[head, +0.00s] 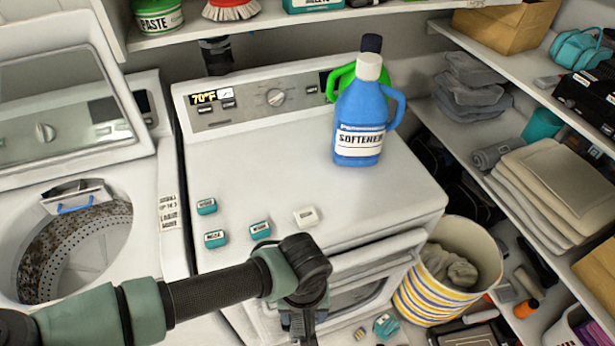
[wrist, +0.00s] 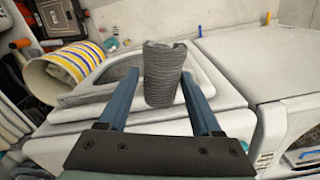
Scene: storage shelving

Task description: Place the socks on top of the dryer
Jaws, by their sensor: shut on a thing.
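The socks (wrist: 165,75), a dark grey ribbed roll, stand upright between the two blue fingers of my gripper (wrist: 157,80) in the wrist view. My gripper is shut on them. In the head view my gripper (head: 301,318) is low at the dryer's front edge, mostly hidden by my wrist, and I cannot make out the socks there. The white dryer (head: 290,185) stands in the middle of the head view. Its front door, with a window (head: 357,290), is below the top edge.
On the dryer top stand a blue softener bottle (head: 361,118), a green bottle behind it and several small boxes (head: 260,230). The middle of the top is clear. An open washer (head: 75,240) is left; a striped basket (head: 447,275) and loaded shelves are right.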

